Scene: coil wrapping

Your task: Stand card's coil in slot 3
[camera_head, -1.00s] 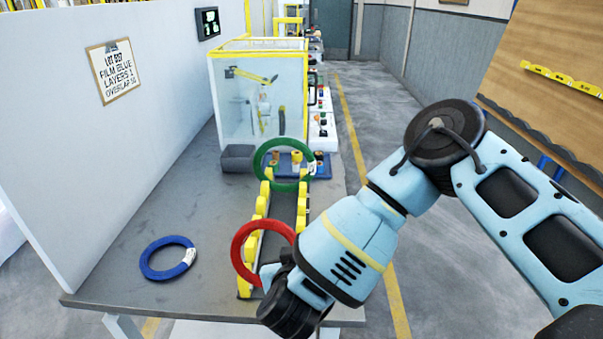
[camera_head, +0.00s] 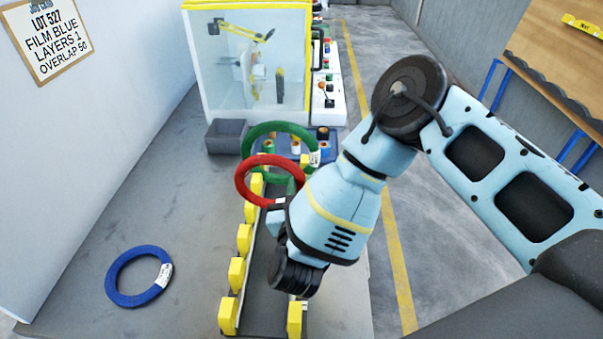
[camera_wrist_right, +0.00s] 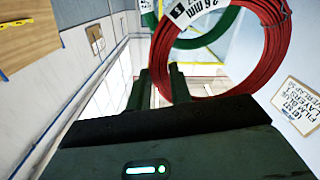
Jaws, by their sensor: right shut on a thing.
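My right gripper (camera_head: 280,207) is shut on the red coil (camera_head: 240,186), gripping its lower rim and holding it upright over the rack's far part. The red coil and its white label also show in the right wrist view (camera_wrist_right: 272,70), above the gripper fingers (camera_wrist_right: 160,80). The rack (camera_head: 240,238) is a dark channel with yellow blocks along both sides. A green coil (camera_head: 262,128) stands upright at its far end, partly behind the red one. A blue coil (camera_head: 116,276) lies flat on the table. The job card (camera_head: 47,42) reads LOT 527, FILM BLUE, LAYERS 1, OVERLAP 50.
A grey bin (camera_head: 225,137) and a clear, yellow-framed enclosure (camera_head: 220,75) stand beyond the rack. A blue tray with small spools (camera_head: 325,150) is behind the coils. The table is clear between the blue coil and the rack. A white wall borders the left.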

